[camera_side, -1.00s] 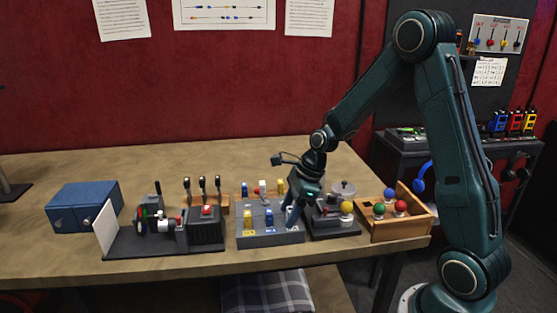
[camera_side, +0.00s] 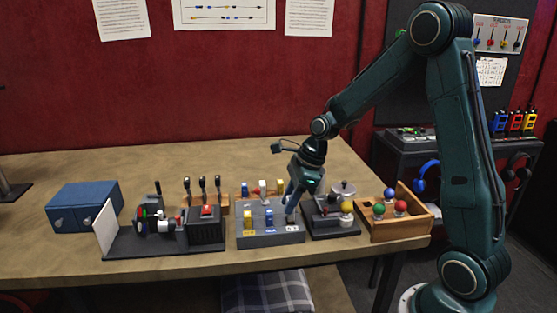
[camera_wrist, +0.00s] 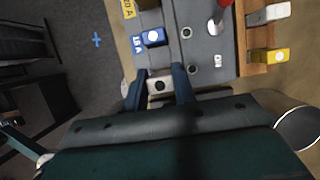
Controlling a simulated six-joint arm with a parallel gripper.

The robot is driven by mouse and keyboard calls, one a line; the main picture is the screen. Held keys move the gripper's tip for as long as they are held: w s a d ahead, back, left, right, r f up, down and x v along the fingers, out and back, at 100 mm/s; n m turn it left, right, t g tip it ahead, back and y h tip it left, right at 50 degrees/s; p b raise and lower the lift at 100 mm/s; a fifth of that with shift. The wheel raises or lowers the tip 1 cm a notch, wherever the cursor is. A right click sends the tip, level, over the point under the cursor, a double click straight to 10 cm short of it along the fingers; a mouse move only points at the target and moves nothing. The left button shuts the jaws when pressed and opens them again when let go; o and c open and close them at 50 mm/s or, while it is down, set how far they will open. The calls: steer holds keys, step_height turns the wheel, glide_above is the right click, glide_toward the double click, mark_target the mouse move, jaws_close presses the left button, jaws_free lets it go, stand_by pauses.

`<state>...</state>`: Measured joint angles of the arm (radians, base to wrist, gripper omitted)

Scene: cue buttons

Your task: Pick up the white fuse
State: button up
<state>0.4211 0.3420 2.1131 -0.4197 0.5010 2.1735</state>
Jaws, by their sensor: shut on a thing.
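My gripper (camera_side: 291,207) is at the right end of the grey fuse panel (camera_side: 283,238). In the wrist view, my gripper (camera_wrist: 160,88) is shut on a white fuse (camera_wrist: 160,84) with a dark round spot on its end. The fuse appears to be above the panel, clear of it; the fingers largely hide it in the side view. A blue fuse (camera_side: 269,217) and a yellow fuse (camera_side: 248,219) stand in the panel to the left. Another white fuse (camera_side: 262,187) stands in the wooden rack behind, beside a rack yellow fuse (camera_wrist: 268,56).
A red-button unit (camera_side: 206,228) stands left.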

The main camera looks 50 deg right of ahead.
step_height(320, 180, up, 7)
steer(key=shift+f, duration=0.1)
stand_by(0.7)
steer(key=w+a+n+g, duration=0.1)
steer(key=n, duration=0.2)
steer(key=w+a+n+g, duration=0.1)
steer(key=a+n, duration=0.1)
steer(key=n, duration=0.1)
steer(key=w+a+n+g+y, duration=0.1)
steer(key=n, duration=0.2)
steer(key=shift+w+a+f+n, duration=0.1)
steer(key=shift+w+a+n, duration=0.2)
steer(key=shift+a, duration=0.1)
steer(key=w+n+g+h, duration=0.1)
steer(key=n, duration=0.3)
steer(key=w+a+f+n+g+h, duration=0.1)
steer(key=n+g, duration=0.1)
steer(key=n, duration=0.3)
steer(key=w+a+f+n+g+h, duration=0.1)
steer(key=n, duration=0.4)
steer(key=shift+a, duration=0.25)
steer(key=shift+r, duration=0.1)
steer(key=shift+w+d, duration=0.1)
steer(key=shift+d, duration=0.05)
